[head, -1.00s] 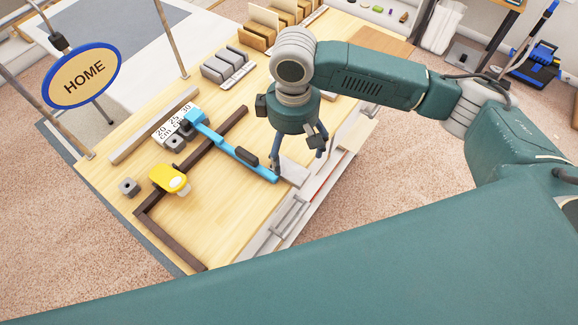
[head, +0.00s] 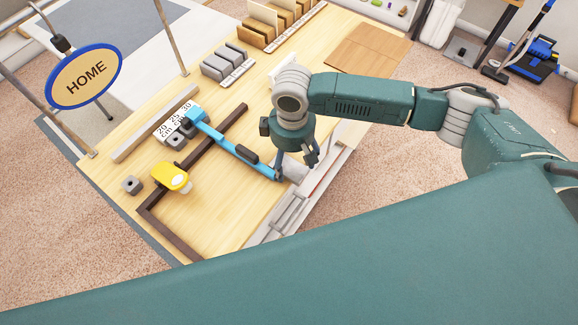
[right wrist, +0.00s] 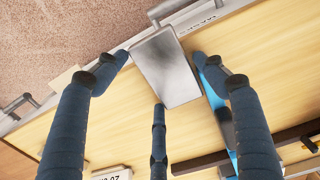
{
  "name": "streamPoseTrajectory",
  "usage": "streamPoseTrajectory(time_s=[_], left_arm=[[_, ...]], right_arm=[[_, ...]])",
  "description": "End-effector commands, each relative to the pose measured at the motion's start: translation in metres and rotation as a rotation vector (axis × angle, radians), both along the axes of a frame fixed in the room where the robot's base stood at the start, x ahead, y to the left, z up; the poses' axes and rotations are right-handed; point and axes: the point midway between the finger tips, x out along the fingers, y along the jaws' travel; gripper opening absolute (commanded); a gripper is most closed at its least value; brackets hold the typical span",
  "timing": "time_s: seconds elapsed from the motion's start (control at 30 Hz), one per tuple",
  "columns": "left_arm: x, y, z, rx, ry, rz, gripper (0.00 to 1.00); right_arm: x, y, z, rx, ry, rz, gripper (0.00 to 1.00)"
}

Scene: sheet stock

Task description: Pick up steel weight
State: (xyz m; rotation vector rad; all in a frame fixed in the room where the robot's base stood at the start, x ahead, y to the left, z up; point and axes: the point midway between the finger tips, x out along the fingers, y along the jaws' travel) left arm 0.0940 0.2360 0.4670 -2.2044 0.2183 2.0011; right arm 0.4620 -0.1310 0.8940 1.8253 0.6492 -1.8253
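The steel weight, a smooth grey metal block (right wrist: 167,68), lies at the front edge of the wooden table. In the head view a pale part of it (head: 296,172) shows under my right gripper (head: 297,163), which partly hides it. In the right wrist view my right gripper (right wrist: 165,85) has its dark blue fingers spread, with the block between and beyond the fingertips. The fingers are open and I see no grip on the block. My left gripper is not in view.
A blue bar tool (head: 236,150) lies close beside the weight, across a dark brown frame (head: 208,138). A yellow-headed item (head: 172,178) and a small grey block (head: 132,184) lie to the left. Grey slotted blocks (head: 226,63) stand at the back. A drawer handle (right wrist: 15,104) is at the front edge.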

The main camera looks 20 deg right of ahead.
Motion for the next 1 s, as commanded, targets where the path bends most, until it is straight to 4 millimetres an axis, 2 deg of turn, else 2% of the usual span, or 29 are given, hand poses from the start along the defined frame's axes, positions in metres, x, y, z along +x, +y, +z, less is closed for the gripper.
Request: streamPoseTrajectory(time_s=[0.03, 0.2, 0.3, 0.57, 0.73, 0.87, 1.0], left_arm=[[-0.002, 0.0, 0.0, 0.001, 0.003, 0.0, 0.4], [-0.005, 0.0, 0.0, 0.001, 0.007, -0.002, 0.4], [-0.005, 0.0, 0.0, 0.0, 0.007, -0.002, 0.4], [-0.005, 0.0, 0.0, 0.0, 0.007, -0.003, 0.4], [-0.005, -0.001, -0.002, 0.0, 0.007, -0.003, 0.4], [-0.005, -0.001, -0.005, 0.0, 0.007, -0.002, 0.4], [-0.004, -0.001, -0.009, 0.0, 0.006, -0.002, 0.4]], right_arm=[[0.0, 0.0, 0.0, 0.0, 0.0, 0.0, 0.55], [0.0, 0.0, 0.0, 0.0, 0.0, 0.0, 0.21], [0.001, 0.001, 0.002, 0.003, -0.003, 0.0, 0.04], [0.001, 0.001, 0.003, 0.003, -0.004, 0.0, 0.04], [0.002, 0.001, 0.011, 0.003, -0.004, 0.0, 0.04], [0.002, 0.001, 0.026, 0.004, -0.006, 0.001, 0.04], [0.003, 0.002, 0.052, 0.005, -0.008, 0.001, 0.04]])
